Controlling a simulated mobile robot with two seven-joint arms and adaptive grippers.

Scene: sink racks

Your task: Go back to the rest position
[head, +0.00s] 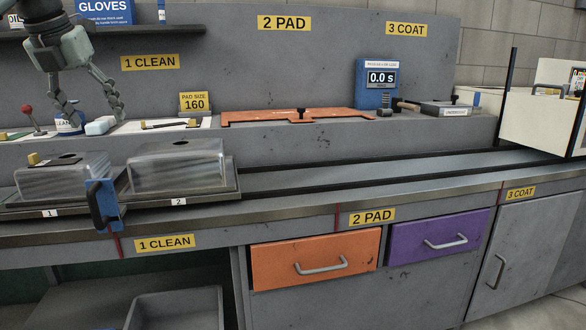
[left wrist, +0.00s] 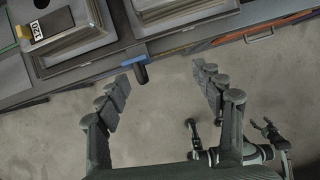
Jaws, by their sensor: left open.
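My left gripper (head: 97,112) hangs at the upper left of the head view, in front of the 1 CLEAN back panel. Its two fingers are spread, with nothing between them. In the left wrist view my left gripper (left wrist: 162,74) is also open and empty, with bare floor behind the fingers. A dark jointed part, perhaps of my right arm, shows at the lower right of that view; whether its gripper is open or shut is unclear. No right gripper shows in the head view.
A blue bracket with a dark handle (head: 103,205) sticks out at the counter's front edge. An orange plate (head: 250,117) lies on the ledge. The orange drawer (head: 300,260) and purple drawer (head: 410,240) are shut.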

